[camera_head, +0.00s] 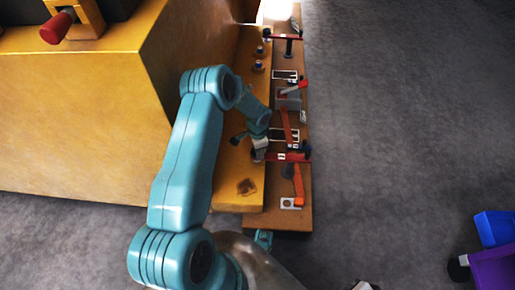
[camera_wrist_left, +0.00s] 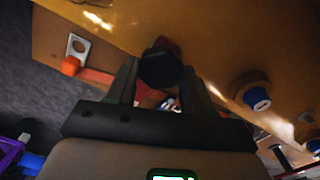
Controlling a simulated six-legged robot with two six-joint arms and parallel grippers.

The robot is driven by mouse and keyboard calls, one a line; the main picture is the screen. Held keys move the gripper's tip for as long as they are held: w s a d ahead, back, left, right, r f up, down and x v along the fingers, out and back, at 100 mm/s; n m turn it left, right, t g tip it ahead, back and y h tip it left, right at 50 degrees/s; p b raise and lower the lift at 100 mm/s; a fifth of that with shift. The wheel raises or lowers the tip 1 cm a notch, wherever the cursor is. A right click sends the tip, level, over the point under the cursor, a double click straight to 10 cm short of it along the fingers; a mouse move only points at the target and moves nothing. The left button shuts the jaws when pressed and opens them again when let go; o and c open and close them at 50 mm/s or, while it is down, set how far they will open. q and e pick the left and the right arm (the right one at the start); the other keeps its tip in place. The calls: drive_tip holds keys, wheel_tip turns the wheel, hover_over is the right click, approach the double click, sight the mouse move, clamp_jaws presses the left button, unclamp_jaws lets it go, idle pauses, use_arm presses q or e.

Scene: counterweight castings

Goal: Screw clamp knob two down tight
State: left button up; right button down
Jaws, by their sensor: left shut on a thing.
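A dark round clamp knob (camera_wrist_left: 160,68) sits between the two fingers of my left gripper (camera_wrist_left: 165,88) in the left wrist view. The gripper is shut on it. Red shows just behind the knob. In the head view my left gripper (camera_head: 260,152) is at the left end of the nearer red clamp bar (camera_head: 286,157), and hides the knob there. A dark knob (camera_head: 305,148) shows at that bar's right end. A farther red clamp bar (camera_head: 284,37) has dark knobs at its ends. No numbers are readable on the knobs.
Two blue-topped pieces (camera_head: 259,66) stand on the yellow ledge; one shows near the gripper in the wrist view (camera_wrist_left: 252,95). An orange lever (camera_head: 298,186) and a grey block with a red handle (camera_head: 288,94) are on the brown bench (camera_head: 292,222). Blue and purple bins (camera_head: 494,228) stand right.

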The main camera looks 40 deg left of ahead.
use_arm(q)
drive_tip(key=m, duration=0.9)
drive_tip(key=shift+b, duration=0.3)
drive_tip(key=m, duration=0.9)
drive_tip(key=shift+p, duration=0.35)
drive_tip(key=shift+r+m, duration=0.1)
drive_tip(key=shift+m, duration=0.4)
drive_tip(key=o, duration=1)
drive_tip(key=shift+o, duration=0.2)
drive_tip(key=shift+s, duration=0.1)
wheel_tip(320, 180, up, 16)
drive_tip(key=p, duration=0.5)
